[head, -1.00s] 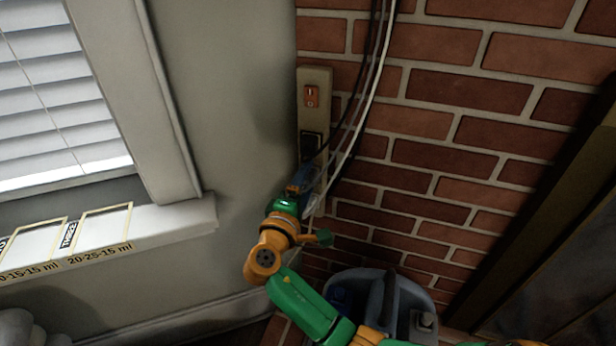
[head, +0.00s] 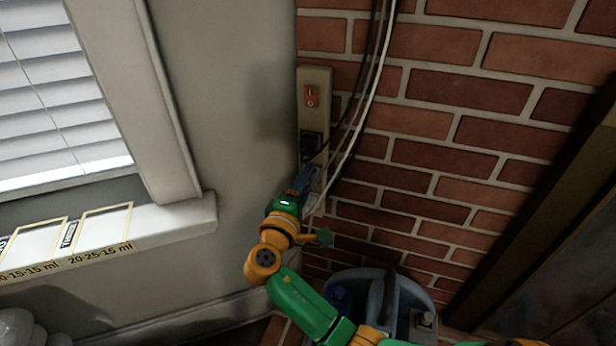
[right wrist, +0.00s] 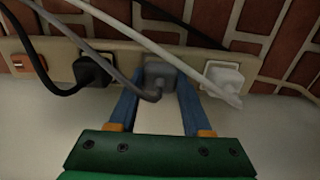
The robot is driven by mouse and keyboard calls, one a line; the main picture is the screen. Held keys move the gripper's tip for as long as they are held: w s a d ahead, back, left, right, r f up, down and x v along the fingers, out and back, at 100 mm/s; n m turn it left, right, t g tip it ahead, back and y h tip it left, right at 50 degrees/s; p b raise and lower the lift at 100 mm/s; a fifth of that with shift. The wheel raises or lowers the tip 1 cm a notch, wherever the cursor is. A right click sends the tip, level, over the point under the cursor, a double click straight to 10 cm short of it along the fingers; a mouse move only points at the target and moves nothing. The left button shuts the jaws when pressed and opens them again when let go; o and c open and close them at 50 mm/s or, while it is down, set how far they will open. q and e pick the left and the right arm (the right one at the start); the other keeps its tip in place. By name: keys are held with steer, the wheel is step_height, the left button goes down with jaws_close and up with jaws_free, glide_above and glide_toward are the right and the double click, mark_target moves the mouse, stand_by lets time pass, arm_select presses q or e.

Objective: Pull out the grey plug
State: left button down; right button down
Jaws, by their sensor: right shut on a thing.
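The grey plug (right wrist: 160,76) sits at the power strip (right wrist: 125,50) in the right wrist view, with its grey cable bending up to the left. The blue fingers of my right gripper (right wrist: 160,84) are on either side of it and shut on it. In the head view, my right gripper (head: 302,180) is at the lower part of the upright strip (head: 314,88) and hides most of the grey plug. I cannot tell whether the plug's prongs are fully seated. My left gripper is not in view.
A black plug (right wrist: 92,72) and a white plug (right wrist: 222,77) flank the grey one closely. Their cables cross above the gripper. The brick wall (head: 450,90) is beside the strip. A grey bucket-like container (head: 415,292) stands below.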

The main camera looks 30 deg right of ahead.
steer(key=shift+a, duration=0.1)
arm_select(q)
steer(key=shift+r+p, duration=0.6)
arm_select(e)
steer(key=shift+v, duration=2.95)
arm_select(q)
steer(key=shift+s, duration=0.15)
